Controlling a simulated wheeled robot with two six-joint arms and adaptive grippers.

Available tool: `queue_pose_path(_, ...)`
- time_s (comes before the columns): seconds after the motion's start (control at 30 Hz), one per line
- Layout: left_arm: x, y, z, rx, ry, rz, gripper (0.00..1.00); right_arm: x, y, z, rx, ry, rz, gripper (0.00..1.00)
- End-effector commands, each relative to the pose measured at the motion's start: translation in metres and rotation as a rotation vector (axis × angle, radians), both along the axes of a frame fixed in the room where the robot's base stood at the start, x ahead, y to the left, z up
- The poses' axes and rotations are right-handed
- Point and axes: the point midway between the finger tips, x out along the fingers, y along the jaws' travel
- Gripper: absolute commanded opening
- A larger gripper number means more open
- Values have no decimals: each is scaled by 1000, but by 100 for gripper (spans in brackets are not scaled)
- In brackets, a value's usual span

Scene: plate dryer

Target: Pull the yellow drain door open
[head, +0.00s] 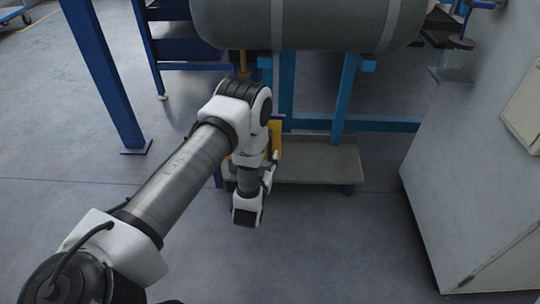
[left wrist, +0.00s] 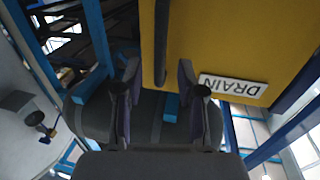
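The yellow drain door (left wrist: 225,50) fills the upper right of the left wrist view, with a white DRAIN label (left wrist: 233,86) that reads upside down. A dark upright bar, apparently its handle (left wrist: 161,45), runs down near its left side. My left gripper (left wrist: 158,75) is open, its two dark fingers apart, with the lower end of the bar between them in the picture. I cannot tell whether they touch it. In the head view a strip of the yellow door (head: 277,138) shows behind my left arm. That arm mostly hides my left gripper (head: 270,172). My right gripper is not in view.
A large grey tank (head: 310,25) lies above on a blue frame (head: 344,100). A low platform (head: 325,163) stands beneath it. A grey cabinet (head: 470,170) is at the right, and a blue post (head: 103,75) at the left. The floor in front is clear.

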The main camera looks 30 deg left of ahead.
Motion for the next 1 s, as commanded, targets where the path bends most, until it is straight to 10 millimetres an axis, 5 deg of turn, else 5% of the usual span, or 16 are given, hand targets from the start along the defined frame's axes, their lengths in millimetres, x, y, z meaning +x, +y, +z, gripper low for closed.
queue_pose_path(0.2, 34, 13, -3, -1, -1, 0, 39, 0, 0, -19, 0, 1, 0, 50)
queue_pose_path(0.5, 40, 14, -1, -1, 3, -2, 39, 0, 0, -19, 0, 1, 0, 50)
queue_pose_path(0.6, 40, 14, -1, -1, 3, -2, 4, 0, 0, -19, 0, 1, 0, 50)
queue_pose_path(0.63, 40, 14, -1, -1, 3, -2, 0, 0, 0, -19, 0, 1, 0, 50)
queue_pose_path(1.0, 43, 14, -1, -1, 3, -16, 0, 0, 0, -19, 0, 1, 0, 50)
